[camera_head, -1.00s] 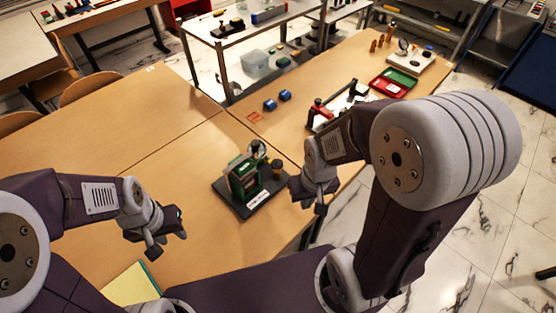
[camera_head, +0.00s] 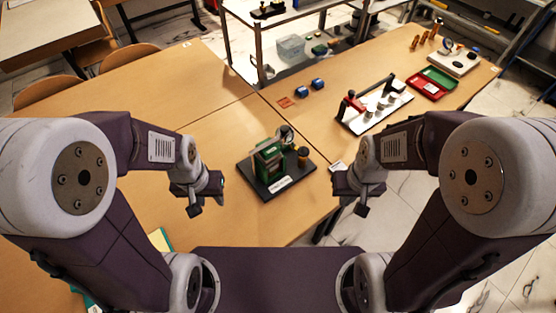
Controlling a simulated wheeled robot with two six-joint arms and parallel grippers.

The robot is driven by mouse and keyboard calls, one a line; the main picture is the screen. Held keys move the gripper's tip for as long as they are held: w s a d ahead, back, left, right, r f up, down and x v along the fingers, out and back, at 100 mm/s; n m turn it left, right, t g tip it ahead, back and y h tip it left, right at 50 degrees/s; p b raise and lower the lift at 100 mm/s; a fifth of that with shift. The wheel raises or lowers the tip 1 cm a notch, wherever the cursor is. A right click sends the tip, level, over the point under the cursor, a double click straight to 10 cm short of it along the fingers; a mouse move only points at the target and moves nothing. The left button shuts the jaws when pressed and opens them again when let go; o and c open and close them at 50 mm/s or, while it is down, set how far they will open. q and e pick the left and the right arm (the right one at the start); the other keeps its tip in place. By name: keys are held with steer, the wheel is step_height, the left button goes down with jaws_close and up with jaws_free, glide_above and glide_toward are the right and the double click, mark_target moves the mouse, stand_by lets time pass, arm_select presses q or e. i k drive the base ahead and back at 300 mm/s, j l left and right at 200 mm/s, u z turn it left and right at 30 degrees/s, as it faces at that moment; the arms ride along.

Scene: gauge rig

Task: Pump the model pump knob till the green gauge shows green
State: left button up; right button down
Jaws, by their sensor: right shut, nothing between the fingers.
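The model pump (camera_head: 268,160) is a green frame on a black base plate (camera_head: 270,190) with a white label, standing on the wooden table. A round gauge (camera_head: 286,134) sits at its top back; its face is too small to read. A dark knob with a brownish top (camera_head: 303,153) stands at its right side. My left gripper (camera_head: 206,203) hangs left of the pump, apart from it; its jaw gap is unclear. My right gripper (camera_head: 349,200) is shut and empty, right of the pump near the table's edge, apart from the knob.
Behind the pump lie two blue blocks (camera_head: 310,86) and an orange card (camera_head: 285,102). A white board with a red and black lever (camera_head: 375,108) stands at the back right, beside a red and green tray (camera_head: 432,83). The table left of the pump (camera_head: 150,95) is clear.

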mark_target(303, 151)
steer(key=l+u, duration=0.7)
steer(key=u, duration=0.15)
steer(key=k+l+u, duration=0.1)
steer(key=l+u, duration=0.3)
steer(key=k+l+u, duration=0.15)
steer(key=u, duration=0.25)
